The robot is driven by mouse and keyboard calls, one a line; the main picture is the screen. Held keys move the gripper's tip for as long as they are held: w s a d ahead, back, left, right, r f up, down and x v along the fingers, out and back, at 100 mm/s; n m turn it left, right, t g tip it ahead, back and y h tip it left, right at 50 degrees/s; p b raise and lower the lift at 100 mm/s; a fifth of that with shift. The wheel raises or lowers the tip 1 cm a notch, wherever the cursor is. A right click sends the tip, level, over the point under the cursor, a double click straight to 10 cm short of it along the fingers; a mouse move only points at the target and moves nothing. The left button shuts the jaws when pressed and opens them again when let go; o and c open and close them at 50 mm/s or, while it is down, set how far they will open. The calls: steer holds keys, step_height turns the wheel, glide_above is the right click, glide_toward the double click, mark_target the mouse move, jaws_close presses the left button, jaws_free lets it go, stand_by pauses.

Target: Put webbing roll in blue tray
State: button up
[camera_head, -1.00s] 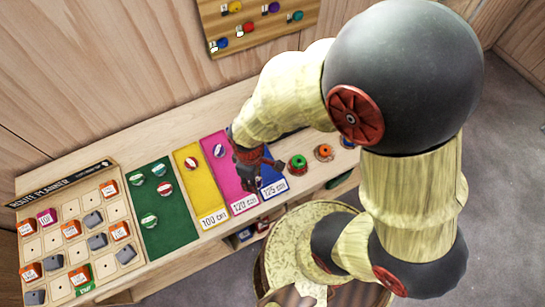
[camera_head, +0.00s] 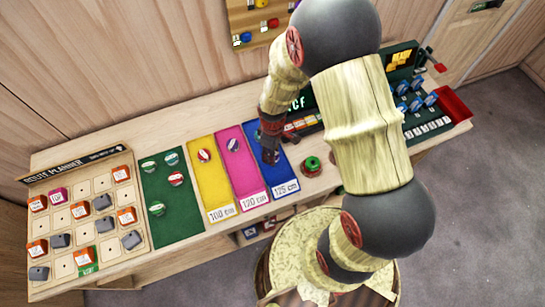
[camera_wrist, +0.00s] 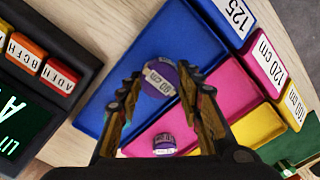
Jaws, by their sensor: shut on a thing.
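The blue tray (camera_head: 283,168), labelled 125 cm, is the rightmost of the coloured trays on the bench. It fills the middle of the wrist view (camera_wrist: 190,40). My gripper (camera_head: 270,153) is over the blue tray. In the wrist view its fingers (camera_wrist: 160,88) are closed on the sides of a purple webbing roll (camera_wrist: 160,78) with a white lettered face. The roll appears within the tray's outline; whether it touches the tray floor cannot be told. In the head view my gripper hides the roll.
The pink tray (camera_head: 250,188) beside it holds one roll (camera_head: 233,145). The yellow tray (camera_head: 212,185) holds another roll (camera_head: 204,156). A dark lettered panel (camera_wrist: 25,95) stands close by.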

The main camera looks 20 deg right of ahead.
steer(key=shift+f, duration=1.45)
steer(key=shift+f, duration=0.1)
steer(key=o, duration=1.1)
step_height(320, 180, up, 12)
steer(key=shift+f+p, duration=0.1)
steer(key=shift+p, duration=0.5)
steer(key=s+r+m+t, duration=0.2)
steer(key=s+r+m, duration=0.1)
steer(key=r, duration=0.9)
steer(key=s+r+m+t, duration=0.2)
steer(key=s+r+m, duration=0.1)
steer(key=r, duration=0.9)
steer(key=s+r+m, duration=0.1)
steer(key=s+r, duration=0.1)
steer(key=s+r+m+t, duration=0.1)
steer(key=s+r, duration=0.1)
steer(key=s, duration=0.1)
steer(key=s+r+m, duration=0.1)
steer(key=s+r, duration=0.1)
steer(key=s, duration=0.1)
steer(key=shift+r+t, duration=0.25)
steer(key=shift+t, duration=0.05)
